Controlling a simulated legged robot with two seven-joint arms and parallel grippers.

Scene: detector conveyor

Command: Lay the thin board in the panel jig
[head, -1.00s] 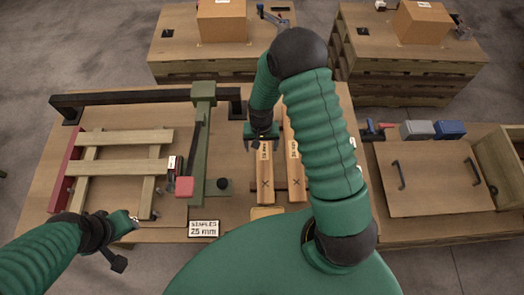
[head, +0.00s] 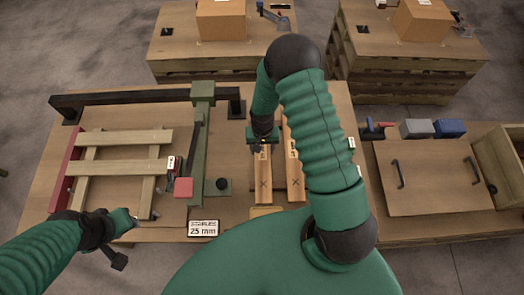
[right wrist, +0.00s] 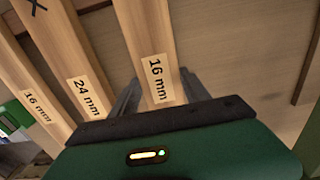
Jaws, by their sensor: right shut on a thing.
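My right gripper (head: 262,140) is shut on a board labelled 16 mm (head: 263,180), the leftmost board in the head view. In the right wrist view its fingers (right wrist: 153,95) stand on both sides of that 16 mm board (right wrist: 146,35), near its label. The board looks to be lying by the other boards; whether it is lifted cannot be told. The panel jig with its red side rail (head: 65,172) is at the left and holds pale slats (head: 120,166). My left gripper (head: 132,222) is at the jig's near edge; its jaws are unclear.
Beside the held board lie a 24 mm board (right wrist: 72,65) and another 16 mm board (right wrist: 22,85). A green post (head: 201,150) and a red block (head: 183,187) stand between jig and boards. A sign reading staples 25 mm (head: 203,228) is at the near edge.

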